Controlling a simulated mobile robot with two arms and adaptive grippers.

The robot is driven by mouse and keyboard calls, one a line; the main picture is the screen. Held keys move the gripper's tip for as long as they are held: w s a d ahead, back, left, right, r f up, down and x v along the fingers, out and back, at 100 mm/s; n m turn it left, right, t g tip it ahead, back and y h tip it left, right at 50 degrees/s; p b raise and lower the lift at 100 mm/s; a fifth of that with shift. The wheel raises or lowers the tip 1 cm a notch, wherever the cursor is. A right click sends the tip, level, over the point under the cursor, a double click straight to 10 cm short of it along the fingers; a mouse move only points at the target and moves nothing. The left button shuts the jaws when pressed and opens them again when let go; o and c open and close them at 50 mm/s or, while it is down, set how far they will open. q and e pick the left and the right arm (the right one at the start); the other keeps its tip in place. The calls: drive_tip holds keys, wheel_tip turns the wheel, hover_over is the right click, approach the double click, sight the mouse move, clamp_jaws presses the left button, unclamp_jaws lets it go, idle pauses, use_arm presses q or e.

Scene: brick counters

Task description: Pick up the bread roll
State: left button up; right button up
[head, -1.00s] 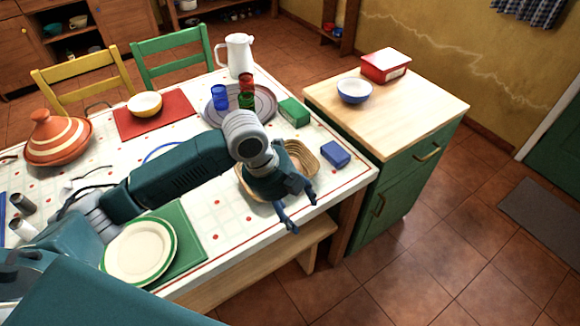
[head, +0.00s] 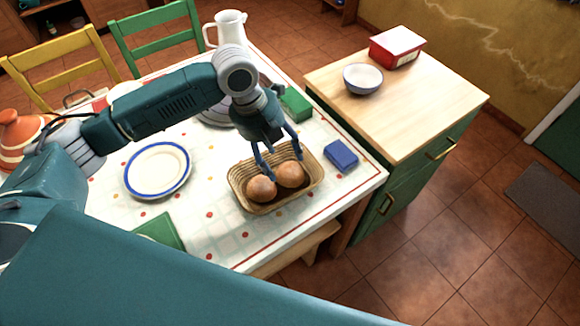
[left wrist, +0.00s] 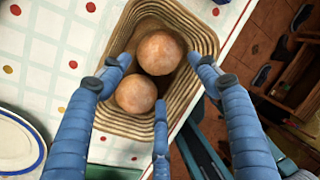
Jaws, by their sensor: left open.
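Two round brown bread rolls lie in a wicker basket (head: 240,196) on the table. One roll (head: 262,189) is nearer the front left, the other roll (head: 291,174) is beside it at the right. My left gripper (head: 284,167) points down over the basket, open, with its fingers around the rolls' upper side. In the left wrist view one roll (left wrist: 160,52) lies between the spread blue fingers, and the other roll (left wrist: 136,94) is close to the left finger. Whether any finger touches a roll I cannot tell. My right gripper is not in view.
A blue box (head: 341,154) lies right of the basket, a green box (head: 295,103) behind it. A blue-rimmed plate (head: 157,171) is at the left. A wooden-topped cabinet (head: 420,105) carries a bowl (head: 362,78) and a red box (head: 397,47).

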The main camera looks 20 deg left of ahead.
sight(287, 169)
use_arm(q)
drive_tip(key=shift+s+d+f, duration=0.1)
drive_tip(key=shift+d+f, duration=0.3)
drive_tip(key=shift+f, duration=0.7)
drive_tip(key=x, duration=0.2)
drive_tip(key=w+p+x, duration=0.1)
drive_tip(key=x, duration=0.2)
drive_tip(key=shift+a, duration=0.1)
drive_tip(key=shift+c, duration=0.7)
drive_tip(key=c, duration=0.5)
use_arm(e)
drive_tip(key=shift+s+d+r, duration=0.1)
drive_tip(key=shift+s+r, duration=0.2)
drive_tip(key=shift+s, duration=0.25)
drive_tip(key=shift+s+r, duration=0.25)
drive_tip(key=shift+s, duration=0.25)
